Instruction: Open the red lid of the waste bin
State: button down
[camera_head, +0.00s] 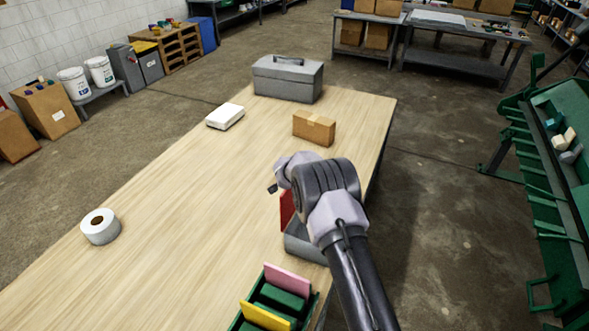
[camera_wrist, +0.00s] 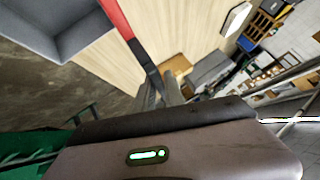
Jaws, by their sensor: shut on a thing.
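The waste bin (camera_head: 303,243) is a grey open box at the table's right edge, partly hidden behind my arm. Its red lid (camera_head: 287,207) stands raised, roughly upright, on the bin's left side. In the wrist view the bin's grey inside (camera_wrist: 50,25) is uncovered at the upper left, and the lid (camera_wrist: 117,17) shows nearly edge-on as a red strip running into a dark strip. My gripper (camera_head: 273,187) is above the lid in the head view. In the wrist view my gripper (camera_wrist: 160,93) is shut on the dark end of the lid.
On the table are a cardboard box (camera_head: 314,128), a white packet (camera_head: 225,116), a grey toolbox (camera_head: 288,78), a white roll (camera_head: 100,227) and a green rack (camera_head: 283,299) with pink and yellow panels. A green machine (camera_head: 555,165) stands at right. The table's left middle is clear.

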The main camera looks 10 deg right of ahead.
jog(key=c, duration=1.5)
grip_release()
jog(key=shift+s, duration=0.1)
jog(key=b+v, duration=0.3)
jog(key=v, duration=1.4)
jog(key=shift+a+r, duration=0.15)
jog(key=shift+r, duration=0.05)
